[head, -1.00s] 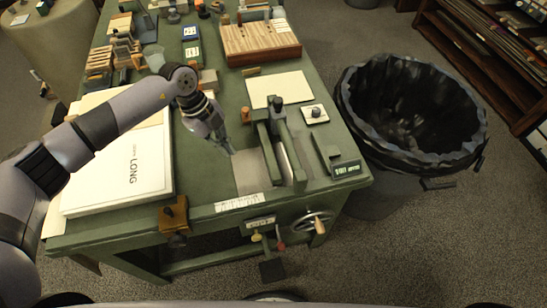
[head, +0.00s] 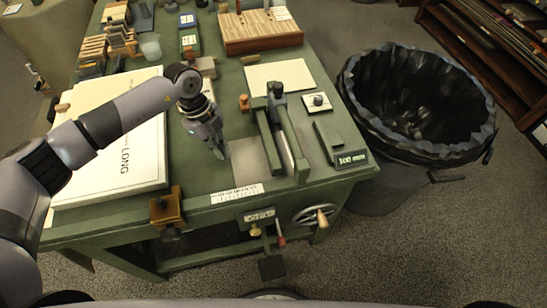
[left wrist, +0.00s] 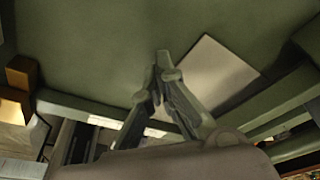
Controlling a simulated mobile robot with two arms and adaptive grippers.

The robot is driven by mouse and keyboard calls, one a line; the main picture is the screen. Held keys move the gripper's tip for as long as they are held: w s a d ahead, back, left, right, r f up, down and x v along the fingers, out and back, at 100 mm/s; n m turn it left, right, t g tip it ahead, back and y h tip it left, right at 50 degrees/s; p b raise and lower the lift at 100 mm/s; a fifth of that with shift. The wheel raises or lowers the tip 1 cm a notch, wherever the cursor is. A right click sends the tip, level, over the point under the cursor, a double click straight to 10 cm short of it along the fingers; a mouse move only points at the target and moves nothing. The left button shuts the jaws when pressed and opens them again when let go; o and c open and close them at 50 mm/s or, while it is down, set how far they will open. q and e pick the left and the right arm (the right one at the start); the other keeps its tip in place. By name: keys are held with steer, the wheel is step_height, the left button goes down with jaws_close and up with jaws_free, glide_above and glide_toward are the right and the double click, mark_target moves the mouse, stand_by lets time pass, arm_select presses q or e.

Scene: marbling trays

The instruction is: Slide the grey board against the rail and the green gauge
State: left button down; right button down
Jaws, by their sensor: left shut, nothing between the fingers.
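The grey board (head: 246,162) lies flat on the green table, beside the left of a green upright frame with a knob and long bar (head: 286,140). It also shows in the left wrist view (left wrist: 214,72). A low green strip with a white scale (head: 237,194) runs along the table's front edge and seems to be the rail. A green block with a lit display (head: 350,158) stands right of the frame; I cannot tell which green part is the gauge. My left gripper (head: 223,154) is shut and empty, close to the board's left edge. Contact is unclear. My right gripper is out of view.
A stack of large white sheets (head: 120,155) lies left under my arm. A cream sheet (head: 280,77) lies behind the frame. An orange-brown clamp (head: 167,207) and a handwheel (head: 314,215) sit at the front edge. A black-lined bin (head: 415,105) stands right of the table.

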mark_target(241, 160)
arm_select(q)
steer(key=shift+f, duration=0.45)
stand_by(0.4)
stand_by(0.4)
steer(key=shift+d, duration=1.15)
steer(key=shift+s+d, duration=0.1)
steer(key=shift+d, duration=0.55)
steer(key=shift+d, duration=0.3)
steer(key=shift+d, duration=0.3)
steer(key=shift+s, duration=0.1)
steer(key=shift+r+p, duration=0.1)
steer(key=shift+p, duration=0.2)
